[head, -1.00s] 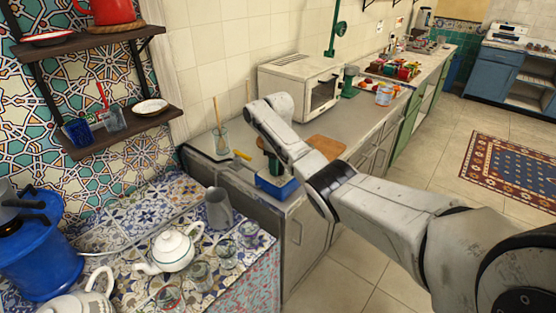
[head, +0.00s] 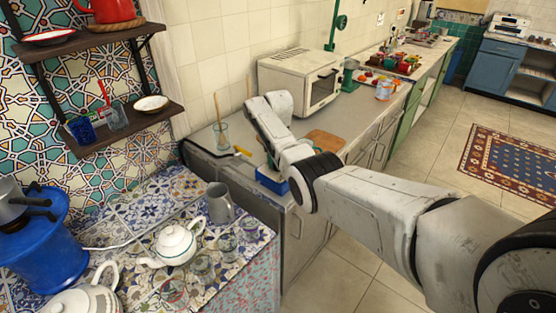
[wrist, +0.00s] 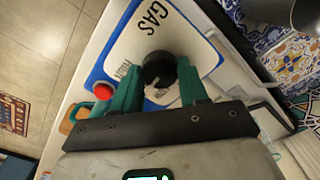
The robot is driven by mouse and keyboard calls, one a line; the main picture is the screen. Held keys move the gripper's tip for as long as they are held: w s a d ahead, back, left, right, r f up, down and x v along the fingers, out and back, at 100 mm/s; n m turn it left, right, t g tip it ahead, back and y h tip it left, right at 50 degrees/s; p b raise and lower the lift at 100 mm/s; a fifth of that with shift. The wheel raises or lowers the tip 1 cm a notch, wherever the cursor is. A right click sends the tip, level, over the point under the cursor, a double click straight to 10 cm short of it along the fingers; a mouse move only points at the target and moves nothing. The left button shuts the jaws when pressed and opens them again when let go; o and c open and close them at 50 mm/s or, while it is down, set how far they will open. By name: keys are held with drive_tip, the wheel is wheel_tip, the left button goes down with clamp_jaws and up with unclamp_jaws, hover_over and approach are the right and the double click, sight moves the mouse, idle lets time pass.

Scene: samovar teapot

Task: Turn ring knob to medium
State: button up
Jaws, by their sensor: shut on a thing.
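The knob (wrist: 159,69) is black and round. It sits on a blue-edged white panel (wrist: 203,50) marked GAS in the wrist view. Smaller print beside the knob is too blurred to read. My gripper (wrist: 158,84) has its two green fingers on either side of the knob and is shut on it. In the head view the blue box (head: 272,182) stands on the grey counter, partly behind my arm. The knob and my fingertips are hidden there.
A red button (wrist: 103,91) is left of the knob. On the counter, a glass (head: 221,137) and a yellow-handled tool (head: 242,151) lie left of my arm, and a wooden board (head: 327,140) right. A grey pitcher (head: 219,203) and white teapot (head: 177,243) stand on the tiled surface.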

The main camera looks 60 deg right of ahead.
drive_tip(key=shift+m, duration=0.6)
drive_tip(key=o, duration=1.1)
drive_tip(key=shift+c, duration=0.2)
wheel_tip(320, 180, up, 11)
drive_tip(key=b, duration=0.1)
